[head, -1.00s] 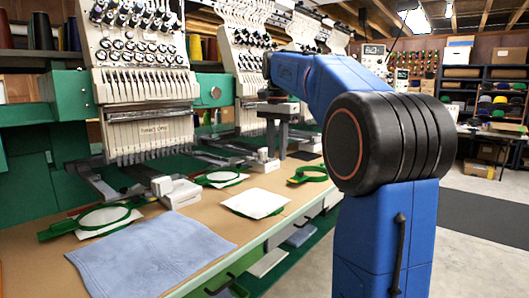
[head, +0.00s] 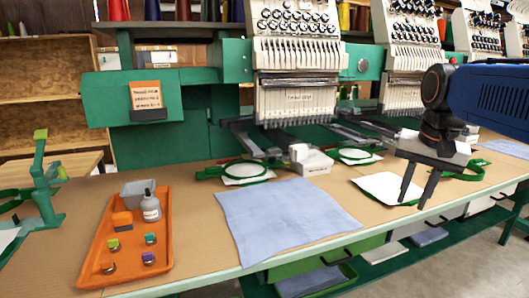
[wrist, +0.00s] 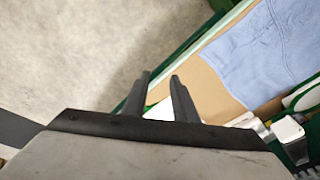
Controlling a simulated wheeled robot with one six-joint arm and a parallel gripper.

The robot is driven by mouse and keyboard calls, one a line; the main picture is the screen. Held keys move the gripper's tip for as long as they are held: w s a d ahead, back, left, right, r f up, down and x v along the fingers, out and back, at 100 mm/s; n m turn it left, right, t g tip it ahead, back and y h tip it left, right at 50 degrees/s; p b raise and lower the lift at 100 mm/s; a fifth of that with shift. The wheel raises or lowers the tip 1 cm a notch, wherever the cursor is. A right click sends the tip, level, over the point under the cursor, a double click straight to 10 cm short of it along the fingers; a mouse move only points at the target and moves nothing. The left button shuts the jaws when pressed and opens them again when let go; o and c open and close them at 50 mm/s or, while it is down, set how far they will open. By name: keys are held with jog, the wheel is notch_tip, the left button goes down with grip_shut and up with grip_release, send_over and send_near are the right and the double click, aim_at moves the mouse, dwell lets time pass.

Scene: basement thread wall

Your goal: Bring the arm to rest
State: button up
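My gripper (head: 413,205) hangs at the right of the head view with its two dark fingers pointing down, near the front edge of the bench. The fingers stand apart with nothing between them. In the wrist view my gripper (wrist: 160,75) also shows a clear gap between its fingers. My blue arm reaches in from the right edge of the head view. A white cloth square (head: 388,187) lies on the bench beside and behind the fingers; I cannot tell the height between them.
An orange tray (head: 88,268) with a grey bin, a bottle and small coloured items stands at left. A blue cloth (head: 285,215) lies mid-bench. Green hoops (head: 244,172) sit under the embroidery machines (head: 298,60). Open concrete floor (wrist: 70,55) shows beyond the bench edge.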

jog(key=s+a+f+n+t, duration=0.1)
jog(key=s+a+f+n, duration=0.1)
jog(key=s+f, duration=0.5)
jog(key=s+a+f+n+t, duration=0.1)
jog(key=s+a+f+n, duration=0.2)
jog(key=s+f, duration=0.4)
notch_tip(320, 180, down, 4)
jog(key=shift+s+a+f+n, duration=0.15)
jog(key=shift+s+n, duration=0.25)
jog(key=shift+n, duration=0.5)
